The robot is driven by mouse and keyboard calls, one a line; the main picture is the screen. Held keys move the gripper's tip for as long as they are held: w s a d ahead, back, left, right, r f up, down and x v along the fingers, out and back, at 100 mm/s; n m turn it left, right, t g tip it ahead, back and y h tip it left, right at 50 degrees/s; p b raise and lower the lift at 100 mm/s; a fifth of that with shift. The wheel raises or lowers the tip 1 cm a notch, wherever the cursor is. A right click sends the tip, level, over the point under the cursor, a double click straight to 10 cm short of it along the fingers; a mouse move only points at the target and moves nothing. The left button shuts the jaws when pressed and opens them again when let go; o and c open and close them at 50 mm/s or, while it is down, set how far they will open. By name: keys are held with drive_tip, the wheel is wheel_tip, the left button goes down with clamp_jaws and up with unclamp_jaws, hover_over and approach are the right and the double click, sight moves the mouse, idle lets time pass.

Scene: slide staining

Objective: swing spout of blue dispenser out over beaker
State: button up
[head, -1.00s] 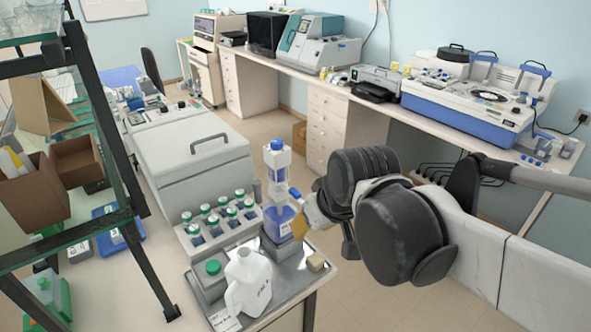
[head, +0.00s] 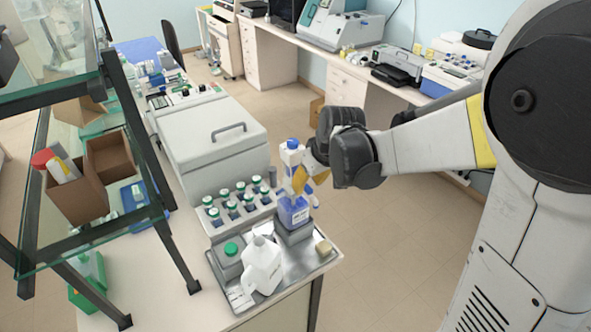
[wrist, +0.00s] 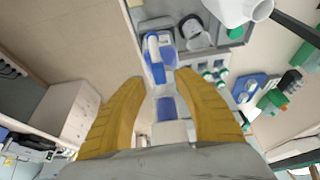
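The blue dispenser (head: 294,212) stands on a grey block at the tray's back right; it has a blue-filled lower body, a clear upper part and a blue cap. My gripper (head: 301,178), with yellow fingers, is at its right side, level with its upper part. In the wrist view the gripper (wrist: 163,80) has its fingers spread, with blue and white dispenser parts (wrist: 157,72) in and just beyond the gap. I cannot tell if a finger touches, nor make out the spout clearly. A round grey vessel (wrist: 194,30) beyond may be the beaker; I cannot be sure.
A rack of green-capped vials (head: 235,205) stands behind. A glass shelf frame (head: 160,215) is at left. Open floor lies right of the bench.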

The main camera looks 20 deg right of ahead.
drive_tip(key=shift+x, duration=1.2)
clamp_jaws()
drive_tip(key=shift+s, duration=0.1)
